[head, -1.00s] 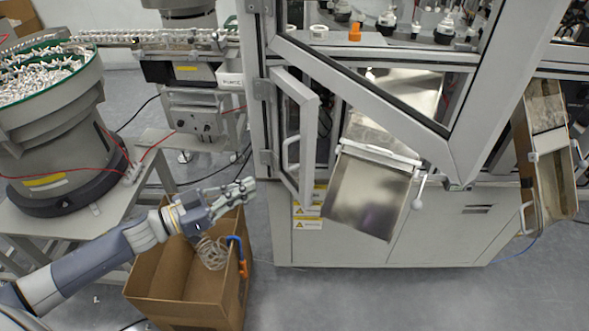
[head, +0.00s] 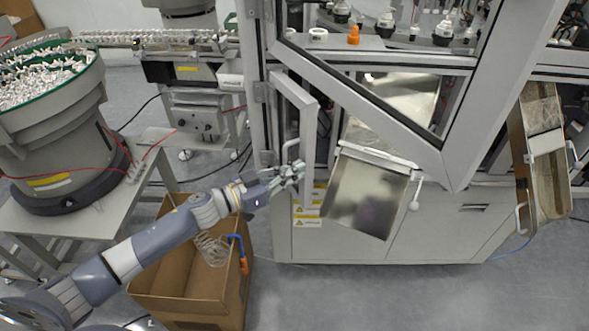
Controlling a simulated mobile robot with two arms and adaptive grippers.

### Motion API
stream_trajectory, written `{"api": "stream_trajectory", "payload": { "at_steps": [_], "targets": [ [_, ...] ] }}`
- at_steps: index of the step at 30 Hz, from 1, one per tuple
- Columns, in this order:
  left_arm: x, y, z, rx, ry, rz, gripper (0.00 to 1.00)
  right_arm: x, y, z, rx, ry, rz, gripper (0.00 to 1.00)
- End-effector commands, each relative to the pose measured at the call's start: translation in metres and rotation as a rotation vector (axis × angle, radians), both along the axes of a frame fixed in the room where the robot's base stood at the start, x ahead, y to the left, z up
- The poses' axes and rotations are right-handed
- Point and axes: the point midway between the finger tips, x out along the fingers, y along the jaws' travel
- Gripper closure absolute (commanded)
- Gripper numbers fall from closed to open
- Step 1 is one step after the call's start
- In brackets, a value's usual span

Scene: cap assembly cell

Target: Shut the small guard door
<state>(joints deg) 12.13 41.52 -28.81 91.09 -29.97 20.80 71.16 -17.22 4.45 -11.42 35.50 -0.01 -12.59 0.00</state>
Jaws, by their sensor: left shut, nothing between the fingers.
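The small guard door (head: 309,130) is a narrow grey-framed leaf on the machine's left post. It stands open, swung outward from hinges on its left side, with a bar handle (head: 290,150) on its face. My left gripper (head: 299,171) is shut and empty at the lower part of this door, just below the handle. It overlaps the door in the picture; I cannot tell whether it touches. The gripper hides part of the door's lower frame. My right gripper is not in view.
A large framed guard door (head: 385,95) slants across the opening above. A metal chute (head: 365,197) juts out to the right of the small door. A cardboard box (head: 190,285) stands on the floor below my left arm. A feeder bowl (head: 50,125) is at left.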

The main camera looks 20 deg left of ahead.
Motion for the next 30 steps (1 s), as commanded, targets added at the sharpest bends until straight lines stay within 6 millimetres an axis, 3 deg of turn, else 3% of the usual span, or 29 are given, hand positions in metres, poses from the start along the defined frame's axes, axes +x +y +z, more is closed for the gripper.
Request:
{"api": "stream_trajectory", "payload": {
  "at_steps": [17,30],
  "targets": [
    [0.004,-0.006,0.001,-0.003,0.001,0.026,1.0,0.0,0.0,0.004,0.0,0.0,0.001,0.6],
    [0.04,-0.038,0.0,-0.009,0.003,0.291,1.0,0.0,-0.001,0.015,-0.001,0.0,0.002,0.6]
  ]
}}
